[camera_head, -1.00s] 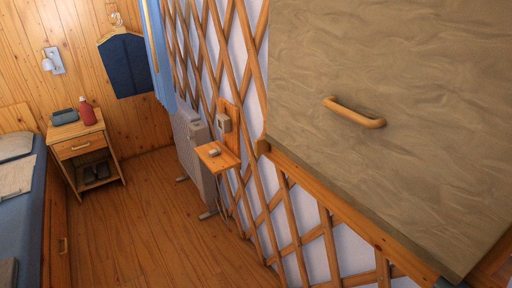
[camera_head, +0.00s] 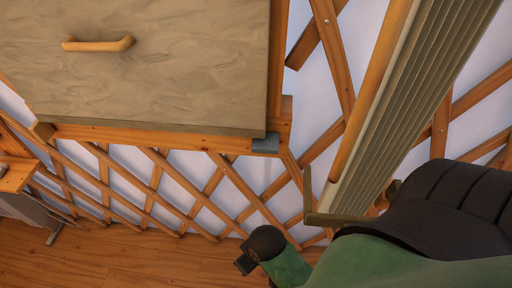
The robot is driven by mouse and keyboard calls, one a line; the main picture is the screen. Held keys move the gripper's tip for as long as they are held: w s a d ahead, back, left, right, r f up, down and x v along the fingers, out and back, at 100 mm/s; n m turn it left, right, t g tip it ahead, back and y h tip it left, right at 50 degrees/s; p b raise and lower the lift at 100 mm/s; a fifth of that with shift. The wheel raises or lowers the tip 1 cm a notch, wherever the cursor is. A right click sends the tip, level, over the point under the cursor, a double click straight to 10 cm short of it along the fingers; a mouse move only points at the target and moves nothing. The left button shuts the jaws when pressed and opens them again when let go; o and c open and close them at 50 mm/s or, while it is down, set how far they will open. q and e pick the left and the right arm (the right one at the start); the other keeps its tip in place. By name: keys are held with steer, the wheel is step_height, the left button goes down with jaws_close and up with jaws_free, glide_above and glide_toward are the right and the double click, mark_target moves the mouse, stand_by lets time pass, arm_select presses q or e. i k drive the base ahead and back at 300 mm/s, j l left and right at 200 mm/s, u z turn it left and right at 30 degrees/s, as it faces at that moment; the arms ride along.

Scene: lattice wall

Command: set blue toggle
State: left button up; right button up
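A small blue-grey block (camera_head: 265,143) sits on the wooden rail (camera_head: 170,137) at the lower right corner of the beige panel (camera_head: 170,75). It is the only bluish fitting I see here; I cannot tell whether it is the toggle or how it is set. The panel has a wooden bar handle (camera_head: 98,44) at upper left. I see no gripper fingers of either arm. A green and black shape (camera_head: 400,235) fills the lower right, close to the camera; I cannot tell whether it is mine.
A white wall with wooden lattice (camera_head: 215,185) runs behind and below the panel. A tall ribbed slab (camera_head: 410,95) leans to the right of the block. A small wooden shelf (camera_head: 15,175) is at the left edge. Wooden floor (camera_head: 130,258) shows below.

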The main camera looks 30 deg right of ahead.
mark_target(270, 145)
steer(key=z, duration=0.8)
